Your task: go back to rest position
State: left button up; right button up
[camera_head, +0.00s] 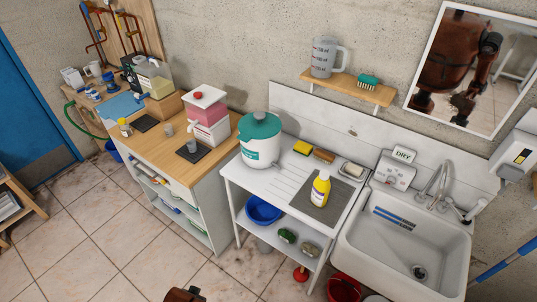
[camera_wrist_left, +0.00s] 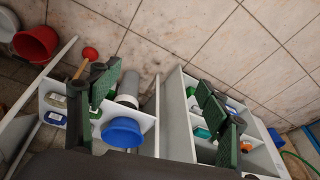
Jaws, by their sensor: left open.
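My left gripper (camera_wrist_left: 158,105) shows in the left wrist view with its dark green-padded fingers spread wide apart. Nothing is between the fingers; behind them are the tiled floor and the shelves of two white units, seen tilted. In the head view only a small brown part, probably of my own arm, shows at the bottom edge, and no gripper fingers are visible there. My right gripper is in neither view, apart from a possible part of me in the mirror (camera_head: 470,65).
A white drainer table (camera_head: 270,183) holds a white canister with a green lid (camera_head: 259,140) and a yellow bottle (camera_head: 321,189). A sink (camera_head: 405,240) stands right, a wooden-topped cabinet (camera_head: 180,165) left. A blue bowl (camera_wrist_left: 122,132) is on a shelf. Tiled floor (camera_head: 85,240) is open at left.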

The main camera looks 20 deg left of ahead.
pick_arm(q)
jog(key=s+d+f+g, duration=0.1)
jog(key=s+f, duration=0.2)
jog(key=f, duration=0.9)
jog(key=s+f, duration=0.3)
jog(key=f, duration=0.9)
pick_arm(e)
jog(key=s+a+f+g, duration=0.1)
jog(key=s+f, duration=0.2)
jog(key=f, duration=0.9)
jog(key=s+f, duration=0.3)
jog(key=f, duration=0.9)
pick_arm(q)
jog(key=s+f+m+g, duration=0.1)
jog(key=s+f, duration=1.3)
jog(key=s, duration=0.3)
jog(key=shift+h, duration=0.3)
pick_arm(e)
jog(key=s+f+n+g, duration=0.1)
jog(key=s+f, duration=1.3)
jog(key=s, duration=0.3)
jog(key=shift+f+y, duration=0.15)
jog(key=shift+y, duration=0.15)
pick_arm(q)
jog(key=shift+d+f, duration=0.1)
jog(key=shift+c, duration=0.2)
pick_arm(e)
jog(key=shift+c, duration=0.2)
